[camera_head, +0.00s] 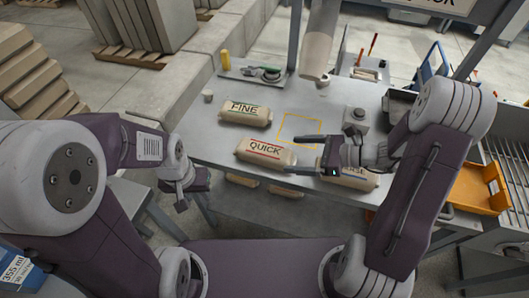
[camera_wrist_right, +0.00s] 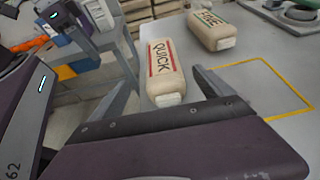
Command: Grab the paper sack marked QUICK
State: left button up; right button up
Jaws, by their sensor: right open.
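The paper sack marked QUICK (camera_head: 262,153) is tan with a red stripe and lies on the grey table, between two similar sacks. It also shows in the right wrist view (camera_wrist_right: 163,72), its near end just ahead of the open fingers. My right gripper (camera_head: 296,154) is open and empty, its fingertips at the sack's right end in the head view; I cannot tell whether they touch it. My left gripper (camera_head: 192,193) is off the table's front left edge, apart from the sack; its jaw state is unclear.
The sack marked FINE (camera_head: 245,112) lies behind QUICK. A blue-striped sack (camera_head: 357,180), its label partly hidden by my right gripper, lies to the right. A yellow outlined square (camera_head: 300,117) on the table is empty. A grey block with a knob (camera_head: 356,122) stands nearby.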

aim_at(273, 151)
jog(key=x, duration=0.4)
jog(key=shift+w+d+f, duration=0.1)
jog(key=shift+w+d, duration=0.15)
jog(key=shift+w, duration=0.05)
jog(key=shift+s+a, duration=0.1)
jog(key=x, duration=0.5)
jog(key=shift+a, duration=0.1)
jog(key=shift+r, duration=0.3)
jog(key=shift+c, duration=0.9)
pick_arm(q)
jog(key=shift+w+r, duration=0.1)
jog(key=shift+w, duration=0.25)
pick_arm(e)
grip_shut()
jog(key=shift+r, duration=0.1)
jog(key=shift+r, duration=0.6)
jog(key=r, duration=0.3)
jog(key=shift+s+d+r+p, duration=0.1)
jog(key=shift+d+r+p, duration=0.05)
jog(key=shift+d+p, duration=0.25)
pick_arm(q)
jog(key=shift+r+p, duration=0.5)
jog(key=shift+r, duration=0.2)
pick_arm(e)
jog(key=s+a+r+v, duration=0.1)
jog(key=s+v, duration=0.1)
jog(key=v, duration=1)
jog(key=shift+r, duration=0.45)
